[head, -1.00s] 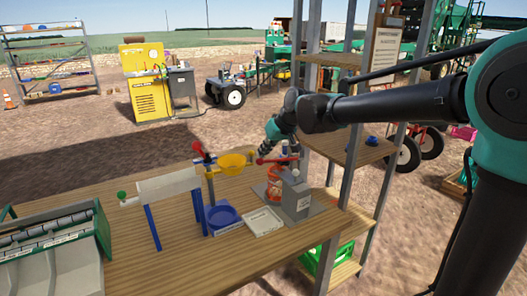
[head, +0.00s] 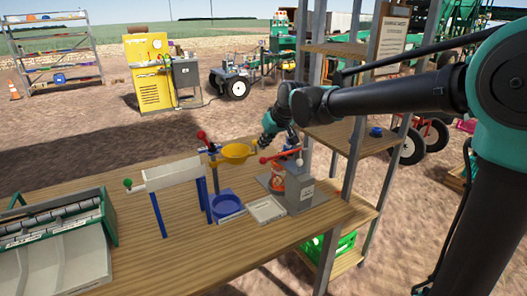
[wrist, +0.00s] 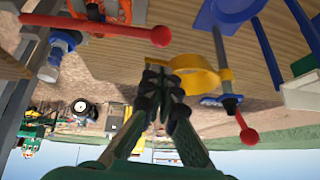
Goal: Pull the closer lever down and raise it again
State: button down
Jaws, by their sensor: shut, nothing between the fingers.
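A grey box-shaped device (head: 302,188) stands at the table's right end. Its red lever (head: 280,156) points left, ending in a round knob; lever and knob also show in the wrist view (wrist: 160,36). A second red-knobbed lever (head: 202,136) sits on the blue stand with the yellow funnel (head: 236,152); its knob also shows in the wrist view (wrist: 249,136). My gripper (wrist: 160,68) is shut and empty, apart from the grey device's lever knob, with the yellow funnel beside its fingertips. In the head view my gripper (head: 267,142) is behind the lever, its tips partly hidden.
A metal-post shelf (head: 345,150) stands close on the right.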

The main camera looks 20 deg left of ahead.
jog(key=a+v, duration=0.1)
jog(key=v, duration=1)
jog(key=shift+r, duration=0.25)
jog(key=shift+s+a, duration=0.1)
